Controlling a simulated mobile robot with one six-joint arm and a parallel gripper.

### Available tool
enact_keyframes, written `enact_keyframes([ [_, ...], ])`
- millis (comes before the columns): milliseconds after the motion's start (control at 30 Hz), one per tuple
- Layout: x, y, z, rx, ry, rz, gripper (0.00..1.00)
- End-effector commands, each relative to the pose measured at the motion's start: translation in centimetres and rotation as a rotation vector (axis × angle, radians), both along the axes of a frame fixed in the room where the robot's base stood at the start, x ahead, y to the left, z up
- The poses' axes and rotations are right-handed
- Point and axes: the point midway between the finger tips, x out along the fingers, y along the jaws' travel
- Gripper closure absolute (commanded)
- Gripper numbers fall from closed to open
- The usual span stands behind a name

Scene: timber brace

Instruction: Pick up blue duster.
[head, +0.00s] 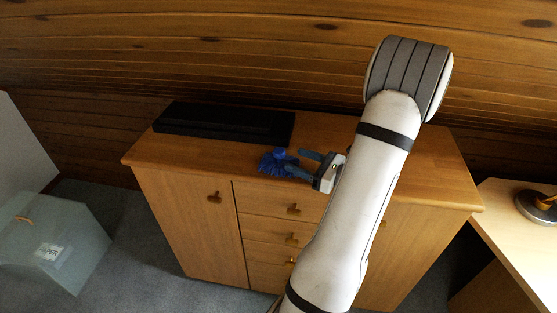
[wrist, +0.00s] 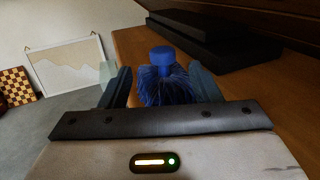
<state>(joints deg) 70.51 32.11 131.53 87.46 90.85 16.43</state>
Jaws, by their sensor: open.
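In the wrist view the duster (wrist: 164,82) shows between the two fingers, with a gap at either side. My gripper (head: 299,163) is open, its fingers pointing left at the duster. In the wrist view my gripper (wrist: 158,85) has one finger on each side of it. I cannot tell whether either finger touches the bristles.
A black flat box (head: 225,122) lies at the back left of the cabinet top (head: 330,128), behind the duster. A timber wall rises behind. A grey-green paper bin (head: 55,245) stands on the floor at left. A desk (head: 515,225) with a lamp base is at right.

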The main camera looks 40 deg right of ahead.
Motion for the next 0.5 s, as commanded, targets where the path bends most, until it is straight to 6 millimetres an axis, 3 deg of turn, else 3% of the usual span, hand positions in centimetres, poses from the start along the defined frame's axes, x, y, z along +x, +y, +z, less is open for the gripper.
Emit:
enact_keyframes([
  [500, 5.6, 1.7, 0.3, -0.001, 0.001, -0.011, 0.43],
])
